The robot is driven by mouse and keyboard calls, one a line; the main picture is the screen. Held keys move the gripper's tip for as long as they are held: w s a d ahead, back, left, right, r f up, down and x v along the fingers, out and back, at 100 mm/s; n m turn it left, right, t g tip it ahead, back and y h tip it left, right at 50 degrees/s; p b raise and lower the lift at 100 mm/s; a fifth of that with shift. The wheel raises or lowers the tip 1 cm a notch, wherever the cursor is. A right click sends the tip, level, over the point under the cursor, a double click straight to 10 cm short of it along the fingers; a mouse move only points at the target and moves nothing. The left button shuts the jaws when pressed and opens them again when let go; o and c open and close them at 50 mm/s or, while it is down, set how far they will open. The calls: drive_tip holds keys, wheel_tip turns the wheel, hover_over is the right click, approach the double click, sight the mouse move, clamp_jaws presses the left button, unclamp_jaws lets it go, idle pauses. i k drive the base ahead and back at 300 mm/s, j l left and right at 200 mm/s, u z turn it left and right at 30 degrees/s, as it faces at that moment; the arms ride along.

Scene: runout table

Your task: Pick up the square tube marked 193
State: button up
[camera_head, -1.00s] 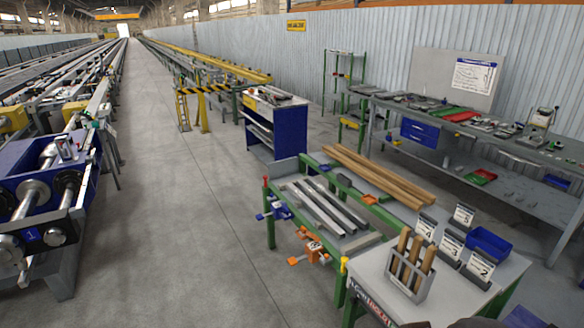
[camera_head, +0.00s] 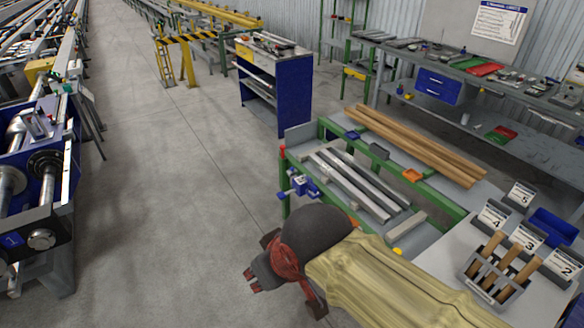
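Several grey metal square tubes (camera_head: 352,187) lie side by side, lengthwise, on the green-framed table (camera_head: 440,243). A shorter grey piece (camera_head: 405,226) lies at their near right end. No number can be read on any tube, so I cannot tell which is 193. My arm, in a cream sleeve, reaches in from the bottom right. My gripper (camera_head: 262,282), dark with red parts, is at its end, left of and nearer than the table, over the floor in the picture. It is apart from the tubes and seems empty. Its finger opening cannot be made out.
Long brown bars (camera_head: 415,145) lie along the table's far side. A blue clamp (camera_head: 303,186) sits at its left edge. A holder with wooden handles (camera_head: 495,270), numbered cards (camera_head: 493,215) and a blue bin (camera_head: 553,230) stand at right.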

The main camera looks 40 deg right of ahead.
sight(375, 210)
drive_tip(key=i+z, duration=0.25)
drive_tip(key=i, duration=0.2)
drive_tip(key=i+j+z, duration=0.2)
drive_tip(key=i, duration=0.25)
drive_tip(key=i+j+z, duration=0.25)
drive_tip(key=i, duration=0.15)
drive_tip(key=i+j+z, duration=0.85)
drive_tip(key=z, duration=0.15)
drive_tip(key=i+j+z, duration=0.25)
drive_tip(key=j, duration=0.2)
drive_tip(key=j+z, duration=0.25)
drive_tip(key=i+j+z, duration=0.25)
drive_tip(key=j, duration=0.25)
drive_tip(key=j+z, duration=0.25)
drive_tip(key=k+j, duration=0.05)
drive_tip(key=j, duration=0.05)
